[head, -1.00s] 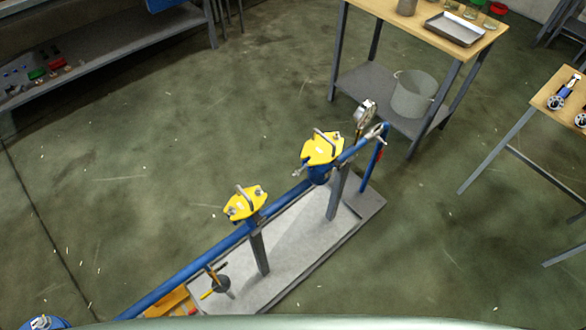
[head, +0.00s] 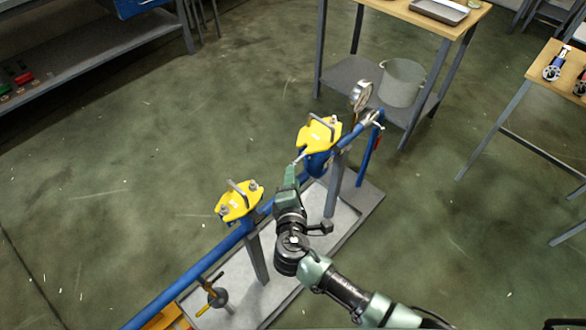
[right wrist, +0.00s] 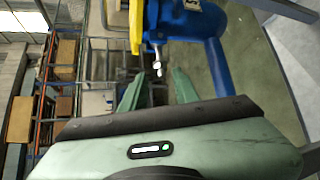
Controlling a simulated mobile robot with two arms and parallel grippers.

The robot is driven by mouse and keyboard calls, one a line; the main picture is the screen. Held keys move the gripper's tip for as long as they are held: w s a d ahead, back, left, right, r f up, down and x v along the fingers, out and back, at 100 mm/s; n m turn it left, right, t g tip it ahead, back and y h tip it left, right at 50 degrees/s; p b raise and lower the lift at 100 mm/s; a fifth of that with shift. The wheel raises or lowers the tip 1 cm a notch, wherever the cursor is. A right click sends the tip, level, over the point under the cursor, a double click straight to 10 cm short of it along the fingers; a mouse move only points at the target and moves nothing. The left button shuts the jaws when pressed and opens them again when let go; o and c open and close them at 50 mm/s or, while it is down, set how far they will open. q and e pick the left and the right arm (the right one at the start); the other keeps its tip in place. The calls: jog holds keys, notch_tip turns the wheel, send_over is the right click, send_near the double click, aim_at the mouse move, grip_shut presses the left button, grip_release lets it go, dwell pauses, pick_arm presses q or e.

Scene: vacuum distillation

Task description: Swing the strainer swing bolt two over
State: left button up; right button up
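Two strainers with yellow lids sit on a blue pipe: the far strainer lid (head: 320,134) and the near strainer lid (head: 239,201). Both lids have a grey handle and bolts around the edge. A silver swing bolt (head: 299,157) sticks out at the left side of the far strainer. My right gripper (head: 291,170) is just below this bolt. In the right wrist view its green fingers (right wrist: 158,78) are apart and empty, with the silver bolt (right wrist: 157,55) ahead between them. The blue strainer body (right wrist: 190,38) is beyond, close to the right finger. My left gripper is not in view.
The skid tray (head: 345,222) carries the pipe on grey posts. A pressure gauge (head: 361,95) stands behind the far strainer. A table with a grey bucket (head: 402,82) on its lower shelf is at the back. The floor left of the pipe is clear.

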aim_at(296, 162)
jog(key=x, duration=0.5)
jog(key=shift+w+f, duration=0.15)
jog(key=shift+w, duration=0.1)
grip_shut()
jog(key=r+g+p, duration=0.1)
jog(key=p, duration=0.2)
jog(key=r+m+g+y+p, duration=0.1)
jog(key=p, duration=0.3)
jog(key=r+m+g+p, duration=0.1)
jog(key=p, duration=0.3)
jog(key=shift+w+d+r+g+y, duration=0.1)
jog(key=shift+w+d+g+y, duration=0.2)
jog(key=shift+y, duration=0.1)
jog(key=shift+m+g+p, duration=0.3)
jog(key=shift+p, duration=0.2)
jog(key=shift+f, duration=0.2)
